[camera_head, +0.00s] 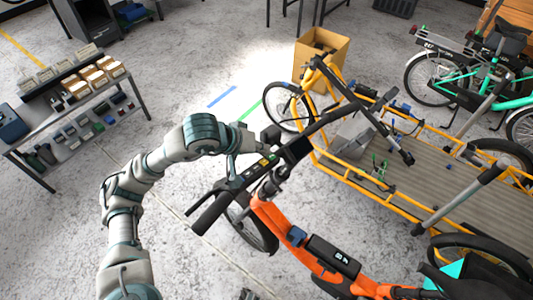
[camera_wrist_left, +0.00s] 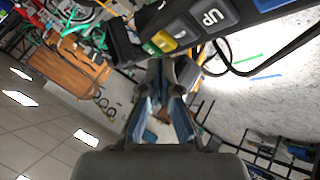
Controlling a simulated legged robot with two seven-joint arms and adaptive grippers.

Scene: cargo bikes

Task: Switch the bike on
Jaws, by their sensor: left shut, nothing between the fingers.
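The orange bike (camera_head: 285,230) stands in the lower middle of the head view, its handlebar crossing the centre. A dark control unit (camera_head: 255,172) with small coloured buttons sits on the handlebar, beside a dark display (camera_head: 298,148). My left gripper (camera_head: 232,165) is shut and empty at the control unit. Its fingertips (camera_wrist_left: 163,68) appear just below the buttons; contact is unclear. My right gripper is out of view.
A yellow cargo bike (camera_head: 400,165) with a long flat bed stands close on the right. A cardboard box (camera_head: 321,55) is behind it. A shelf rack (camera_head: 80,105) stands at the left. Cables hang near the control unit. Floor left of the handlebar is clear.

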